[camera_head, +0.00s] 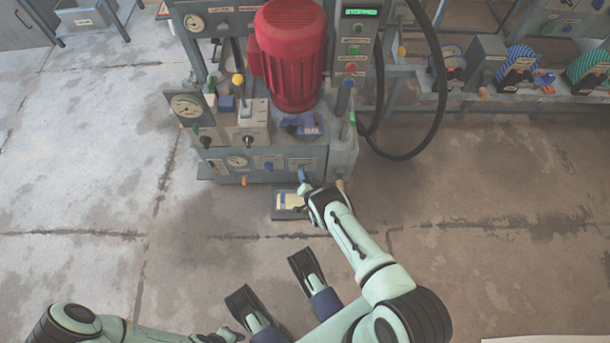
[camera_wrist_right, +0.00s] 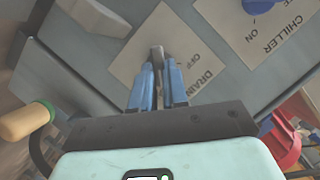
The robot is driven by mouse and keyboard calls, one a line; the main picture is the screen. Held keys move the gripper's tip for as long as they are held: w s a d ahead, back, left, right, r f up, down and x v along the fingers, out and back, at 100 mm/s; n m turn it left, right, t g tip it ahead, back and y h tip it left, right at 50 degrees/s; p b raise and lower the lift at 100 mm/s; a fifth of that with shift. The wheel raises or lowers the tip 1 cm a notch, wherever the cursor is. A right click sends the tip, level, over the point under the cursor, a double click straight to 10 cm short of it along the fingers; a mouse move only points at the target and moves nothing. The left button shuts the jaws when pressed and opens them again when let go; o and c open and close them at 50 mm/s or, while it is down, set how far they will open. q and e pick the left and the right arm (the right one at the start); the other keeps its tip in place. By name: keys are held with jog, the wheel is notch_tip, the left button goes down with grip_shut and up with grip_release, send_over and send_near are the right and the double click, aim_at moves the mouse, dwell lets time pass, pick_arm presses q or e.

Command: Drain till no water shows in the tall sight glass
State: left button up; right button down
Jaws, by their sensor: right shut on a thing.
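The grey press unit (camera_head: 225,165) with a red motor (camera_head: 292,60) stands at top centre in the head view. My right gripper (camera_head: 304,184) is at its lower front edge. In the right wrist view, the blue fingers of my right gripper (camera_wrist_right: 158,70) are shut on a small grey drain handle (camera_wrist_right: 157,52). It sits on a plate (camera_wrist_right: 180,48) lettered DRAIN and OFF. The fingers hide part of the handle. I cannot make out the tall sight glass or its water level. My left gripper (camera_head: 220,335) is at the bottom edge, its jaws unclear.
A small dark tray (camera_head: 280,214) lies on the floor below the unit's front. A blue CHILLER knob (camera_wrist_right: 258,5) and a wooden-coloured handle (camera_wrist_right: 22,122) are near my right gripper. A black hose (camera_head: 405,155) loops at the right. The floor at left is clear.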

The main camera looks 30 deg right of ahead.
jog(key=n, duration=0.1)
jog(key=n+g+h, duration=0.1)
jog(key=n, duration=0.1)
jog(key=shift+w+a+r+h, duration=0.15)
jog(key=shift+a+h, duration=0.15)
jog(key=n+h, duration=0.1)
jog(key=n+g, duration=0.1)
jog(key=n, duration=0.1)
jog(key=shift+w+a+g+h, duration=0.1)
jog(key=shift+a+g+h, duration=0.2)
jog(key=shift+h, duration=0.1)
jog(key=shift+w+a+n+g+h, duration=0.1)
jog(key=shift+n+g+h, duration=0.2)
jog(key=shift+n+h, duration=0.7)
jog(key=shift+w+a+f+n+g+h, duration=0.15)
jog(key=shift+n+h, duration=0.2)
jog(key=shift+n, duration=0.45)
jog(key=shift+s+d+f+n+g+h, duration=0.15)
jog(key=shift+n+h, duration=0.2)
jog(key=shift+n, duration=0.45)
jog(key=shift+w+a+r, duration=0.1)
jog(key=c, duration=1.1)
grip_release()
jog(key=shift+c, duration=0.2)
